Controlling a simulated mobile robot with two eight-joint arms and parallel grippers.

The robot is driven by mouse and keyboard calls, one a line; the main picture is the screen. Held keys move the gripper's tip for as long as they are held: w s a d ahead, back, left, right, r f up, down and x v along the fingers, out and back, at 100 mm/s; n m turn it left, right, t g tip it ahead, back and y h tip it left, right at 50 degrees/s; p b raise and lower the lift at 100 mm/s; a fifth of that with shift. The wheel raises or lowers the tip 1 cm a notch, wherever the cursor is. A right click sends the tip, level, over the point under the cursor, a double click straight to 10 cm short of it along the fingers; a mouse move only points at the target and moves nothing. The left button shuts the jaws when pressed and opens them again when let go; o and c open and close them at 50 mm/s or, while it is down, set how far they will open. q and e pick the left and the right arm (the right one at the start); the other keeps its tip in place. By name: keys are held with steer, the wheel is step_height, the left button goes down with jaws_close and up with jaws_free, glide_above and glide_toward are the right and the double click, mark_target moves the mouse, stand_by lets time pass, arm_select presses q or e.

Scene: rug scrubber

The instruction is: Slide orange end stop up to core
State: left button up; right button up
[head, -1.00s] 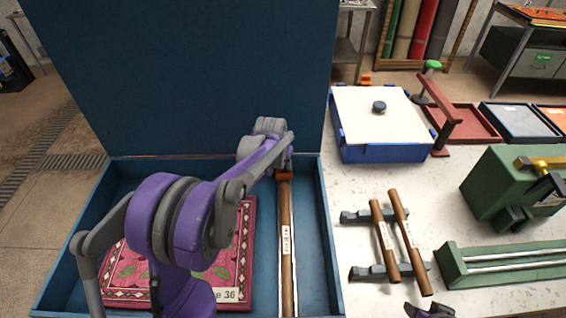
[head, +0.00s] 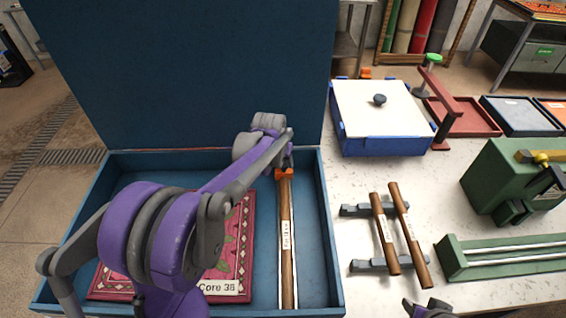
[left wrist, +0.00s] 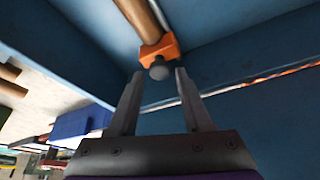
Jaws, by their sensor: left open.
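The orange end stop (head: 284,174) sits at the far end of the brown wooden core (head: 287,240), which lies along the right side of the blue case (head: 328,235). In the left wrist view the orange end stop (left wrist: 160,50) touches the core's end (left wrist: 138,17), with a round grey knob facing my gripper. My left gripper (left wrist: 154,78) is open, its two fingers pointing at the stop with the knob near the gap between their tips. In the head view my left arm hides most of this gripper. Only a dark tip of what may be my right gripper (head: 428,309) shows at the bottom edge.
The case's raised lid (head: 190,70) stands behind. Two more wooden cores (head: 408,235) rest on grey supports on the white table, by a blue box (head: 385,145) and a green machine (head: 515,185).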

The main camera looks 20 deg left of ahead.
arm_select(q)
steer(key=v, duration=0.9)
steer(key=shift+s+r, duration=0.15)
steer(key=shift+r, duration=0.05)
steer(key=s+d+f, duration=0.2)
steer(key=s+d, duration=0.1)
steer(key=s, duration=0.5)
steer(key=s+d+f+t, duration=0.1)
steer(key=s+d+f, duration=0.1)
steer(key=s, duration=0.6)
steer(key=s+d+f, duration=0.3)
steer(key=s+d, duration=0.1)
steer(key=s, duration=0.4)
steer(key=shift+m+t, duration=0.3)
steer(key=shift+s, duration=0.15)
